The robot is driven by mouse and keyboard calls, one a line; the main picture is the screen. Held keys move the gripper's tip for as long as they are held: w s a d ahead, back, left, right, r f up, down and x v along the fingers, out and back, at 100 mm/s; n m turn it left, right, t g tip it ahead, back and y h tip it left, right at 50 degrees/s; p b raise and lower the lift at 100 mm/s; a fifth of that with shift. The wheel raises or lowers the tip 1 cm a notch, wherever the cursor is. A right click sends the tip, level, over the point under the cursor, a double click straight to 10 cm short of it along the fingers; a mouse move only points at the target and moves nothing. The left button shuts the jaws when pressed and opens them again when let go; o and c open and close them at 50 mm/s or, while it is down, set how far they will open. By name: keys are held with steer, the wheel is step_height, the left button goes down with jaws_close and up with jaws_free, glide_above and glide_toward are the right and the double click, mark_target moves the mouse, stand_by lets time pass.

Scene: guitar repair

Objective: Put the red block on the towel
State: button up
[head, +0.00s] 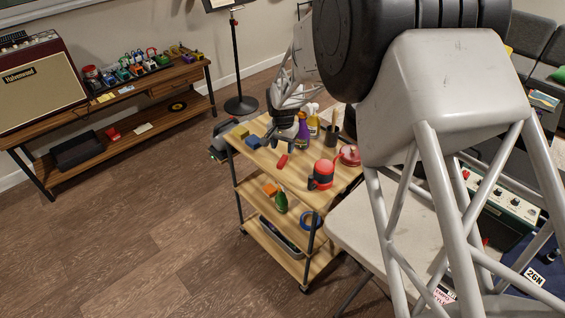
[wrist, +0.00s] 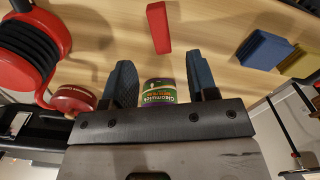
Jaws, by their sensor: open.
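The red block (head: 282,160) lies on the top board of the wooden cart. In the wrist view the red block (wrist: 158,28) is beyond the fingertips, roughly in line with the gap between them, and apart from them. My gripper (head: 280,143) is open above the cart top, close to the block. In the wrist view my gripper (wrist: 160,75) has both dark blue fingers spread with nothing held. A blue folded or block-like thing (wrist: 262,48) lies to the right, also seen in the head view (head: 253,142). I cannot tell if it is the towel.
A yellow thing (head: 239,132) is beside the blue one. A labelled jar (wrist: 158,92) shows between my fingers. Bare wood surrounds the block.

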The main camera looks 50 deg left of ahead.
mark_target(283, 160)
steer(key=shift+f, duration=0.7)
steer(key=shift+f, duration=0.1)
steer(key=shift+f, duration=2.45)
jaws_close()
steer(key=shift+r, duration=0.1)
